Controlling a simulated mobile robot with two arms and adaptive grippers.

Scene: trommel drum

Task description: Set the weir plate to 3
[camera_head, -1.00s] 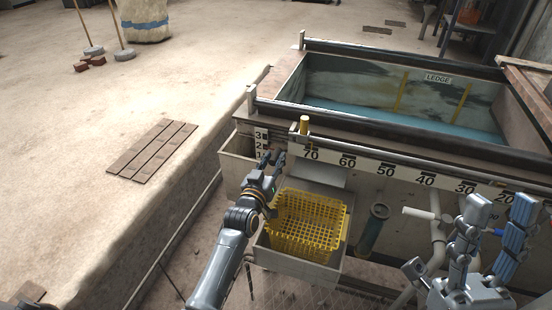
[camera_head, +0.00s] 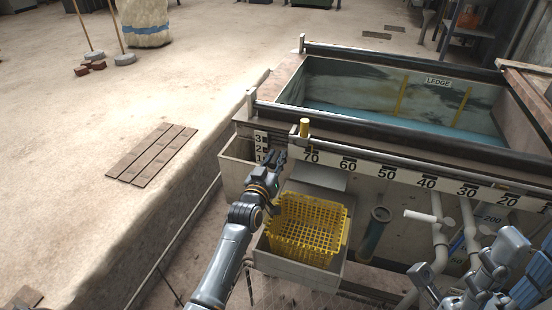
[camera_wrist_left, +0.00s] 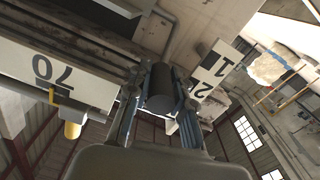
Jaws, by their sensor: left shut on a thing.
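My left gripper (camera_head: 276,160) is at the near left corner of the tank, just right of the white number scale (camera_head: 260,141) with 3 at the top, then 2 and 1. In the left wrist view its fingers (camera_wrist_left: 158,92) are shut on a dark cylindrical handle (camera_wrist_left: 160,88). The scale also shows there (camera_wrist_left: 215,68), with 1 and 2 readable, close beside the handle. The weir plate itself and any pointer are hidden or cannot be made out. My right gripper (camera_head: 528,258) is open and empty at the lower right, its fingers apart.
A yellow basket (camera_head: 308,228) sits in a box below the tank front. Pipes with a white handle (camera_head: 420,216) stand further right.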

